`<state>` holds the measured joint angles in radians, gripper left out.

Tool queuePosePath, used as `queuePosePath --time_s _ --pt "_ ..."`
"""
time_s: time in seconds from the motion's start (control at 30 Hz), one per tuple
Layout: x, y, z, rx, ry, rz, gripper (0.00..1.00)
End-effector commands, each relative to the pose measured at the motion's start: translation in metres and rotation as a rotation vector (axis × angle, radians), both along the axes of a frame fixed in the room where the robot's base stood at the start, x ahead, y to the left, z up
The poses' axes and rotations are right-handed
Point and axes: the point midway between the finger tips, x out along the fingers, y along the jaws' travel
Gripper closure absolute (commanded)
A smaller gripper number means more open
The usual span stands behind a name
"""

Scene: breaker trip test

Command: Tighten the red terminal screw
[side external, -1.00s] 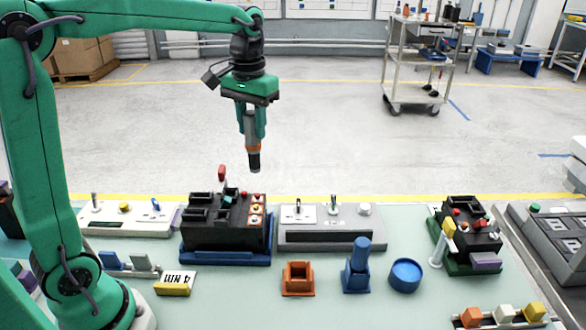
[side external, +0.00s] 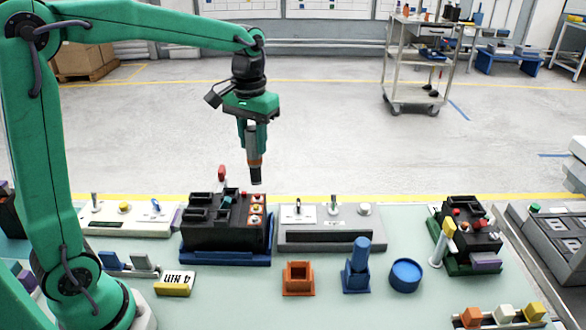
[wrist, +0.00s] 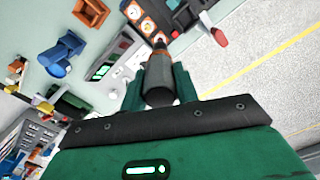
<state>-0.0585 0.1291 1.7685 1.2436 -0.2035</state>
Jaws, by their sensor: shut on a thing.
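My gripper (side external: 254,138) is shut on a grey driver tool (side external: 254,160) with an orange band and dark lower end. The tool hangs nearly upright above the black breaker block (side external: 212,238), its end a little above the terminal column and apart from it. In the wrist view the tool (wrist: 160,78) sits between my green fingers. The block's right side has a column of orange-framed terminals (side external: 257,210) with small coloured screws. A red one (side external: 257,197) seems to be at the far end, but colours are hard to tell. The terminals also show in the wrist view (wrist: 133,11).
A red lever (side external: 222,173) stands up behind the block. A grey panel with switches (side external: 330,238) stands close on the right. In front are an orange open box (side external: 298,290), a blue holder (side external: 356,278) and a blue round cup (side external: 405,276). Bench space before the block is clear.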

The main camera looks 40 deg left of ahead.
Motion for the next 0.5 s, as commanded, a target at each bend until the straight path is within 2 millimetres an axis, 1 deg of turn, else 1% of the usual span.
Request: queuePosePath --time_s 0.3,0.5 --pt "0.000 0.000 -0.019 0.000 0.000 0.000 0.96" --pt "0.000 0.000 -0.027 0.000 0.000 0.000 0.96"
